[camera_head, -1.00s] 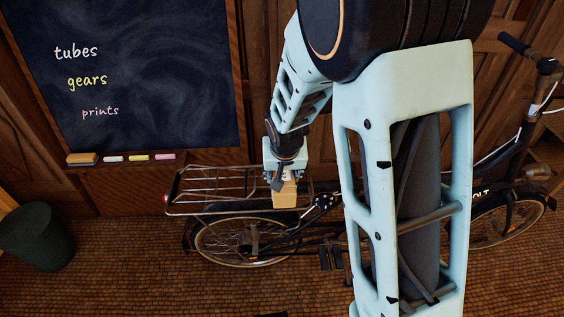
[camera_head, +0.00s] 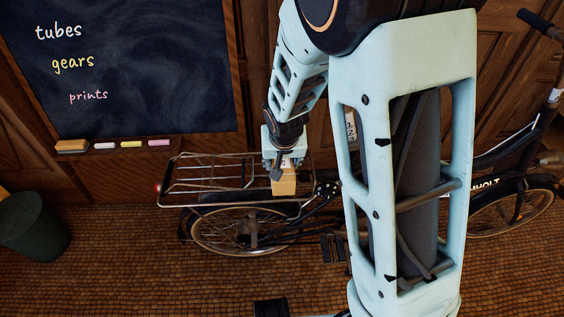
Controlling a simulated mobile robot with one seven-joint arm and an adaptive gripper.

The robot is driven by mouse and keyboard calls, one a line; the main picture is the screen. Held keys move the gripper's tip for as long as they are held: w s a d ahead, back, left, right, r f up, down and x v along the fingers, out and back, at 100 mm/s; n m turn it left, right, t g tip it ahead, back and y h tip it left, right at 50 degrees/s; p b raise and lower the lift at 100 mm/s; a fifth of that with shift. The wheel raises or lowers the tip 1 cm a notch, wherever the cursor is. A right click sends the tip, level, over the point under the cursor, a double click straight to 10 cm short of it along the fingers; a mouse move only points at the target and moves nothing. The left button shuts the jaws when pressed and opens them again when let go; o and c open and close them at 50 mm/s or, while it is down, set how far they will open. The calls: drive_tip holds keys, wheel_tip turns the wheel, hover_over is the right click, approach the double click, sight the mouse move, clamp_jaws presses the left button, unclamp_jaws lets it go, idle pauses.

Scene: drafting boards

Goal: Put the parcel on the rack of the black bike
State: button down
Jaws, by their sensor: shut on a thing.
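The black bike (camera_head: 487,190) stands against the wooden wall, partly hidden behind my arm. Its metal rack (camera_head: 208,176) sits over the rear wheel at the left. My gripper (camera_head: 283,166) is shut on the parcel (camera_head: 284,184), a small tan box with a pale patch on top. The parcel appears at the right end of the rack, in front of part of it. I cannot tell whether it touches the rack. Much of the bike's frame is hidden by my arm.
A blackboard (camera_head: 130,60) hangs on the wall, with a ledge holding an eraser (camera_head: 72,146) and chalks. A dark green bin (camera_head: 34,228) stands on the floor at the left. The tiled floor in front of the rear wheel is mostly clear.

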drive_tip(key=shift+f, duration=0.1)
drive_tip(key=c, duration=1.1)
unclamp_jaws()
drive_tip(key=shift+r, duration=0.25)
drive_tip(key=p+v, duration=0.2)
drive_tip(key=v, duration=0.5)
drive_tip(key=shift+s+r+p, duration=0.1)
drive_tip(key=shift+r+p, duration=0.05)
drive_tip(key=shift+p, duration=0.25)
